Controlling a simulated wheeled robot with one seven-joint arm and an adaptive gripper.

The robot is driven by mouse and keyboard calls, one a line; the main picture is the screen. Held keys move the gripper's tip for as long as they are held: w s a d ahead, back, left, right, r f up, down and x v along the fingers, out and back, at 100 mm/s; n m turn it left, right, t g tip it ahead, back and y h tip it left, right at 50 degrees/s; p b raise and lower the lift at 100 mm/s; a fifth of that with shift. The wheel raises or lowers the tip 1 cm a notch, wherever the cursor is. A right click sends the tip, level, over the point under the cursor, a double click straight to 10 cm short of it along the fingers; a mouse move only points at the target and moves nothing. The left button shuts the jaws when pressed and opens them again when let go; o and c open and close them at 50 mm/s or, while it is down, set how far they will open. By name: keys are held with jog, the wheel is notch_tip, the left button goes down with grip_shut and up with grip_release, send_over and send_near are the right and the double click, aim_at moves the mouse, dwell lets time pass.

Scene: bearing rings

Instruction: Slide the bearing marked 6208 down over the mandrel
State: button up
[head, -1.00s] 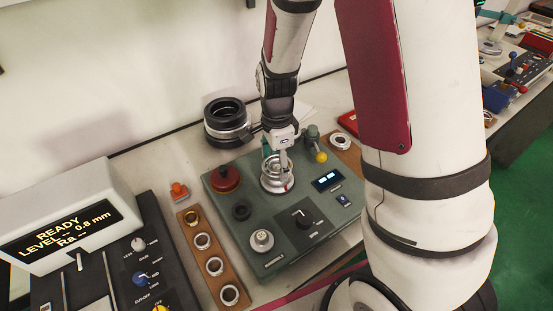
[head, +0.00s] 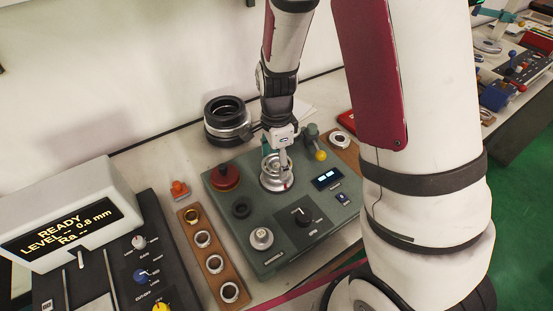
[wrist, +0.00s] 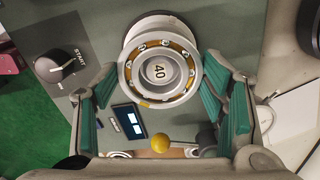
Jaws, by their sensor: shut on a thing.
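My gripper (wrist: 158,78) is shut on a bearing (wrist: 133,87), with one teal-padded finger on each side of its outer ring. The bearing has a silver outer ring and a yellow-brown cage with balls; I cannot read a 6208 mark on it. The mandrel (wrist: 160,71), with a round end face marked 40, shows inside the bore, so the bearing appears to be around it. How far down the bearing sits is hard to tell. In the head view my gripper (head: 279,168) points down over the silver mandrel base (head: 272,186) on the green panel.
The green panel (head: 227,218) carries a red button (head: 225,177), a black knob (head: 303,215), a small display (head: 327,179) and a yellow-balled lever (head: 320,155). A brown rack (head: 192,227) with several rings stands left. A dark ring stack (head: 226,120) stands behind.

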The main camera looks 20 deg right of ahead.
jog(key=shift+f, duration=0.55)
jog(key=o, duration=1.7)
jog(key=shift+c, duration=0.2)
notch_tip(320, 180, up, 12)
